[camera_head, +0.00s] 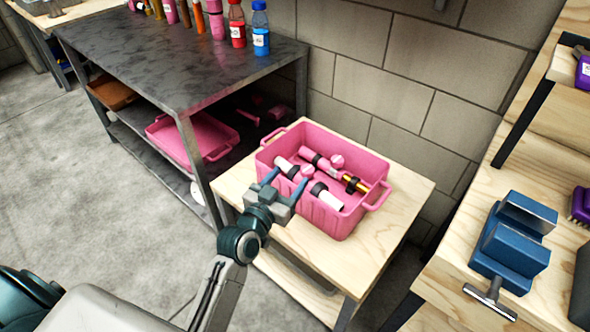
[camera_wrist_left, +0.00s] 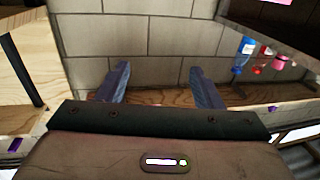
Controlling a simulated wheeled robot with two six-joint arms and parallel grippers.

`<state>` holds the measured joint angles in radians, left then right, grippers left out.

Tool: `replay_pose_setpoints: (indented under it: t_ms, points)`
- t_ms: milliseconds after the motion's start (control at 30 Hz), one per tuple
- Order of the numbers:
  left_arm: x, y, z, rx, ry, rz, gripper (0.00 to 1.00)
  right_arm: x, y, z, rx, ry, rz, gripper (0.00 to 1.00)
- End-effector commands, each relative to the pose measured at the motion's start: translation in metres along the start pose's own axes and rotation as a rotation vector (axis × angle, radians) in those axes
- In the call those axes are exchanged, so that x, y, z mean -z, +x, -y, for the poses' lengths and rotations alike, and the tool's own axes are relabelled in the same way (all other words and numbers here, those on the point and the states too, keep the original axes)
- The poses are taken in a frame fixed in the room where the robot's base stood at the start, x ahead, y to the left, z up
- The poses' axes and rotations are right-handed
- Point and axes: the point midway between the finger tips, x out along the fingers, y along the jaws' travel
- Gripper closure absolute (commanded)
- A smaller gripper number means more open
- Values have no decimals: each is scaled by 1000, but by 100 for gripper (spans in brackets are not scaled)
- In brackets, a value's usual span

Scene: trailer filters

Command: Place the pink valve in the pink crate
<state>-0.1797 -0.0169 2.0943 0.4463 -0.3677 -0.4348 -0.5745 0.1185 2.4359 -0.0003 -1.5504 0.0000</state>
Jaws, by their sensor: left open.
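The pink crate (camera_head: 268,158) stands on a small light wooden table against the block wall. Several pink, white and black cylindrical parts lie inside it. One pink part (camera_head: 312,157) with a rounded pink knob lies toward the back of the crate; I cannot tell for sure which part is the pink valve. My left gripper (camera_head: 284,184) is at the crate's near left side, fingers pointing up and apart. In the left wrist view the left gripper (camera_wrist_left: 160,85) is open with nothing between its fingers. My right gripper is not in view.
A dark metal table (camera_head: 180,55) at the left bears bottles, including a red one (camera_head: 237,25) and a blue one (camera_head: 260,30). A pink tray (camera_head: 165,135) lies on its lower shelf. A blue vise (camera_head: 512,240) stands on a wooden bench at right. Bare tabletop shows right of the crate.

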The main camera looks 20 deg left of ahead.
Motion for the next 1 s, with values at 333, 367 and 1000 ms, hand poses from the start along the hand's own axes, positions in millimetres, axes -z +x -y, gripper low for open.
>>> replay_pose_setpoints:
  t_ms: [333, 367, 1000]
  points:
    - [-8, -13, -2, -14, 5, 45, 40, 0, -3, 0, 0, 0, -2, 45]
    - [-13, -17, -3, -22, 8, 74, 40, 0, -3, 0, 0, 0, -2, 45]
    - [-143, -277, 20, 123, 33, 1245, 40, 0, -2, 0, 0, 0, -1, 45]
